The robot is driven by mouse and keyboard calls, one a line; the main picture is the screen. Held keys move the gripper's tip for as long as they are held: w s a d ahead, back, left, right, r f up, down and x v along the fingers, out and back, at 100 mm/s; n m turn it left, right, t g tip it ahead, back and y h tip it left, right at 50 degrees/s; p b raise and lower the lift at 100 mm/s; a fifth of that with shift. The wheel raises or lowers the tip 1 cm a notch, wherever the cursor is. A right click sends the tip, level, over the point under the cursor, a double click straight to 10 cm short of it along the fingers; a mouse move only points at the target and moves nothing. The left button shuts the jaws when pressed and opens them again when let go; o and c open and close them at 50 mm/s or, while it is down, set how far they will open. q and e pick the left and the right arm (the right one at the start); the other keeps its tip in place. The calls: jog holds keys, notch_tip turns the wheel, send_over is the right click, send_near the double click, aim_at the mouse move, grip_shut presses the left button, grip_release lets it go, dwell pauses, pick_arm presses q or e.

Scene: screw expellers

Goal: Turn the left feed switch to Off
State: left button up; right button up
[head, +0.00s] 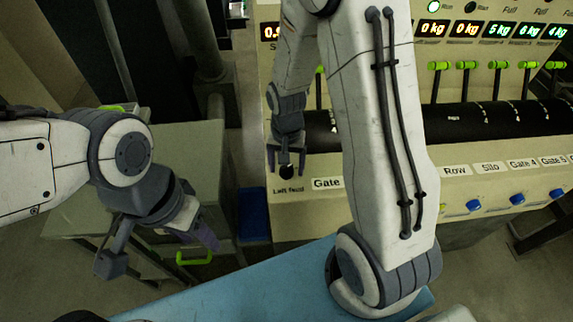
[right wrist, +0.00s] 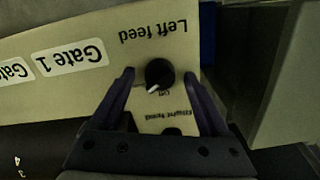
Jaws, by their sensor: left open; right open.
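The knob also shows in the head view (head: 286,172). My right gripper (head: 288,172) is open and points down at it. In the right wrist view the two fingers (right wrist: 158,76) stand on either side of the knob, with visible gaps. My left gripper (head: 198,236) is open and empty, away at lower left.
The panel's "Gate 1" label (right wrist: 72,57) lies beside the knob. Blue knobs (head: 517,198) line the panel front further right. Green-tipped levers (head: 466,66) stand behind a dark roller. A blue surface (head: 240,295) lies in front. My right arm hides part of the panel.

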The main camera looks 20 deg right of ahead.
grip_shut()
jog(key=shift+n, duration=0.4)
jog(key=n+p, duration=0.1)
jog(key=n, duration=0.4)
jog(key=shift+n, duration=0.3)
jog(key=n, duration=0.5)
jog(key=shift+w+p, duration=0.1)
jog(key=shift+p, duration=0.3)
jog(key=shift+n, duration=0.4)
grip_release()
